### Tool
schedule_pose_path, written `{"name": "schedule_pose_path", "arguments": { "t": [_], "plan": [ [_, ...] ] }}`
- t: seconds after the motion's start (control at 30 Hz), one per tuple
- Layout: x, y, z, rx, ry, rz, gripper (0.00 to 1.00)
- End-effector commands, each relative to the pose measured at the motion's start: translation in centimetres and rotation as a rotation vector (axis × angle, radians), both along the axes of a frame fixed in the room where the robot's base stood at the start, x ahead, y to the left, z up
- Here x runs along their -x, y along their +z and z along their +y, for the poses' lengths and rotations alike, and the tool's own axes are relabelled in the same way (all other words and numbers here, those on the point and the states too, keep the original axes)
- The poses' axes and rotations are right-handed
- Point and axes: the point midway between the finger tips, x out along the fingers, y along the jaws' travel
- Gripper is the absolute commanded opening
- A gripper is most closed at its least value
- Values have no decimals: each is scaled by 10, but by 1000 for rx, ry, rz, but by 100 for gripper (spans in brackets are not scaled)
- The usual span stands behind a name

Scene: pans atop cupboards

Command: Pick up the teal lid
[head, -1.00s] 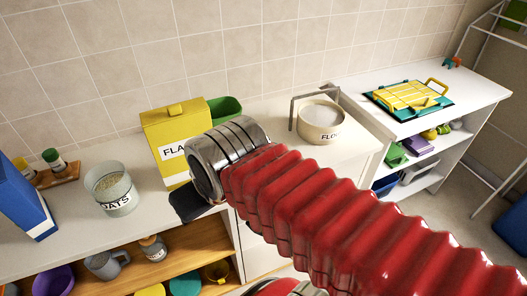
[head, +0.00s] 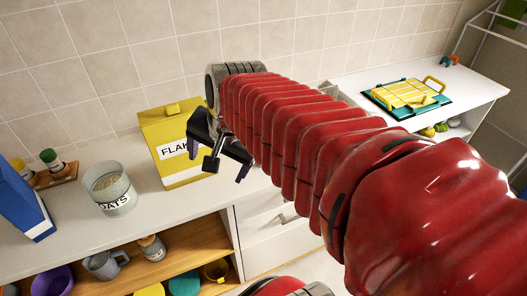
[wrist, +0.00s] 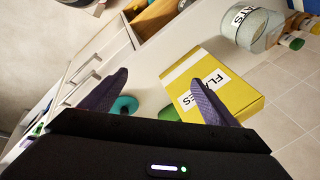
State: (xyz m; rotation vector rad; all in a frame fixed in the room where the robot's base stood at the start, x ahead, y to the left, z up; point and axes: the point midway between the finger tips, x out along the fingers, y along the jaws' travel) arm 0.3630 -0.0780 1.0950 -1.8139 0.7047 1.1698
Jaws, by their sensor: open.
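My gripper (head: 226,172) is open and empty, pointing down in front of the yellow FLAKES box (head: 172,150). In the wrist view its fingers (wrist: 160,65) are spread apart, with the teal piece beside the left finger and the box behind the right one.
The OATS jar (head: 110,188) and a blue box (head: 22,203) stand to the left. A green object (wrist: 168,113) sits beside the FLAKES box. A yellow rack on a teal tray (head: 378,104) is on the right cupboard. Another teal item (head: 185,284) is on the lower shelf.

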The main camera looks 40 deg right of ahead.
Motion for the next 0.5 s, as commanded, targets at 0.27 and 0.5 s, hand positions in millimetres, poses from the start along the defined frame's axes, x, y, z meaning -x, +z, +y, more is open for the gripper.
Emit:
{"name": "schedule_pose_path", "arguments": {
  "t": [0.27,0.5],
  "plan": [
    [-32,-5,-67,-259,-593,21,100],
    [-49,-16,-134,-481,-1111,25,100]
  ]
}}
